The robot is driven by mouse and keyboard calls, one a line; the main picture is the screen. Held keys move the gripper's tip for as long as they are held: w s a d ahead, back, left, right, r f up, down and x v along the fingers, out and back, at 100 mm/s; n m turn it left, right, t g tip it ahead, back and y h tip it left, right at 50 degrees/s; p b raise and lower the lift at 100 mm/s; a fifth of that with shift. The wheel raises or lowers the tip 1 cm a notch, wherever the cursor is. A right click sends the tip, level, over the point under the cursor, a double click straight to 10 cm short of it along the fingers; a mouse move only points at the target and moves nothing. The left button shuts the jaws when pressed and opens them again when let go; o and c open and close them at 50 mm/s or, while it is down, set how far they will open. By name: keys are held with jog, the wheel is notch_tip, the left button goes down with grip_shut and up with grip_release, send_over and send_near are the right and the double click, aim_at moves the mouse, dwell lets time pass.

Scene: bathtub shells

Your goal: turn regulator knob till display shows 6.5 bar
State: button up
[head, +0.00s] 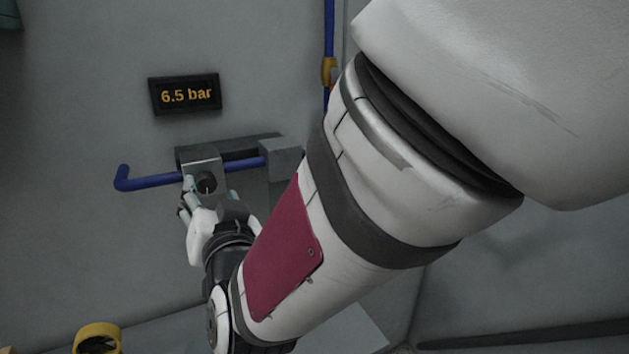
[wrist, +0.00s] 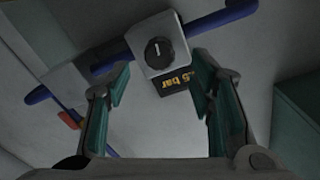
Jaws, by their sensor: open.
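The display (head: 186,94) on the wall reads 6.5 bar in the head view. In the wrist view the display (wrist: 178,82) is upside down and partly hidden behind the regulator block. The regulator block (wrist: 147,31) is grey and carries a round black knob (wrist: 159,52) with a white mark line. In the head view the regulator block (head: 198,158) sits on a blue pipe, and the knob (head: 206,185) is partly hidden by my gripper. My gripper (wrist: 164,82) is open, its teal fingers apart and empty, a little short of the knob and not touching it.
A blue pipe (head: 148,182) runs along the wall through the block to a second grey block (head: 281,158). A vertical blue pipe (head: 328,30) with a brass fitting (head: 328,70) stands behind my arm. A yellow ring-shaped object (head: 98,334) lies at the lower left.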

jog(key=shift+v, duration=1.55)
jog(key=w+d+g+h, duration=0.1)
jog(key=d+g+h, duration=0.4)
jog(key=d, duration=1.4)
jog(key=s+d+f+g+h, duration=0.2)
jog(key=s+d, duration=0.6)
jog(key=d, duration=0.1)
jog(key=s+d+f+m+g+h, duration=0.1)
jog(key=s+d+g+h, duration=0.1)
jog(key=s+d, duration=0.6)
jog(key=shift+d+f+m+g+h, duration=0.35)
jog(key=shift+d+g, duration=0.25)
jog(key=shift+d, duration=0.25)
jog(key=shift+s, duration=0.1)
dwell(0.4)
